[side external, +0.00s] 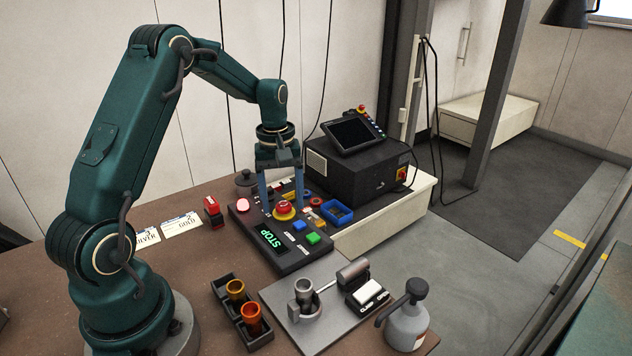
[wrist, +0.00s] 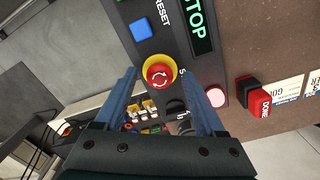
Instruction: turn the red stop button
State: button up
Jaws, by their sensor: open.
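The red stop button (side external: 284,207) sits in a yellow collar on the dark control panel (side external: 291,263), whose display reads STOP in green. In the wrist view the red stop button (wrist: 158,75), marked with white arrows, lies just beyond my fingertips, roughly midway between them. My gripper (side external: 283,206) points down above the panel, with its two blue fingers apart. In the wrist view my gripper (wrist: 160,80) is open, one finger on each side of the button, with nothing held. Whether the fingertips touch the panel or collar, I cannot tell.
On the panel are a lit red lamp (side external: 243,205), a blue button (side external: 298,226) and a green button (side external: 313,239). A red DONE button (wrist: 259,103) stands apart. A blue tray (side external: 336,212), a black box (side external: 350,170) and a grey bottle (side external: 406,322) stand nearby.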

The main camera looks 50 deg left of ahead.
grip_shut()
jog(key=shift+m, duration=0.3)
jog(key=m, duration=0.3)
jog(key=shift+m, duration=1.6)
